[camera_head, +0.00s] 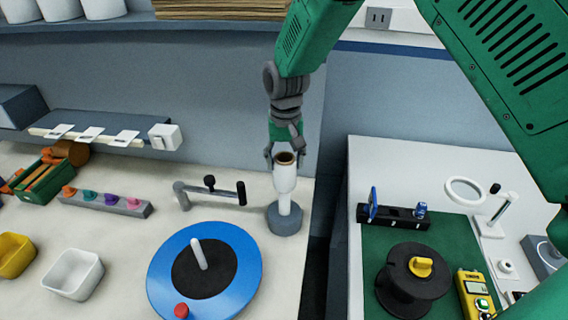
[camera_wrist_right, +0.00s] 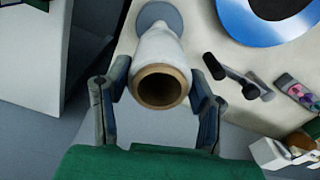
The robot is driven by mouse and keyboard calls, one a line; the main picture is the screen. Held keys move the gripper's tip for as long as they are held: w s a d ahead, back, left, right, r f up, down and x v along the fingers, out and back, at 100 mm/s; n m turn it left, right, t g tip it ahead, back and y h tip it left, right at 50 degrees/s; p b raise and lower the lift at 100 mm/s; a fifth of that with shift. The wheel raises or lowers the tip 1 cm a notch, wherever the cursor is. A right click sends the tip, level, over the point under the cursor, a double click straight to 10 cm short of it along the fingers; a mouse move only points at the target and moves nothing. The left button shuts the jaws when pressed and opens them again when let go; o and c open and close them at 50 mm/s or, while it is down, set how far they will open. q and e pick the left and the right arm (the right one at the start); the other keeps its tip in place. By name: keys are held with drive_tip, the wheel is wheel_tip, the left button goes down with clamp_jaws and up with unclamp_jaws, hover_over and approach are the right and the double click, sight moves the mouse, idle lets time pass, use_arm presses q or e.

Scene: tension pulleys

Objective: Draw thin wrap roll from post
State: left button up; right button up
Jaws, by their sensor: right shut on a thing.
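The thin wrap roll (camera_head: 284,178) is white with a brown cardboard core and sits upright around the upper part of a white post (camera_head: 286,212). The post rises from a round grey base (camera_head: 284,220) near the table's right edge; its lower part shows below the roll. My right gripper (camera_head: 284,156) comes from above and is shut on the roll near its top. In the right wrist view the roll (camera_wrist_right: 160,50) lies between the two fingers of the gripper (camera_wrist_right: 162,95), its open core end facing the camera. My left gripper is not in view.
A blue disc (camera_head: 246,262) with a black centre and white peg stands left of the post. A grey crank arm (camera_head: 215,192) is close by on the left. A gap separates this table from the right table with a green mat (camera_head: 375,255) and black spool (camera_head: 400,285).

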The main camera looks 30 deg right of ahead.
drive_tip(key=shift+r, duration=0.3)
drive_tip(key=shift+r, duration=0.15)
drive_tip(key=shift+r, duration=1.15)
wheel_tip(320, 180, up, 4)
idle(0.4)
idle(0.4)
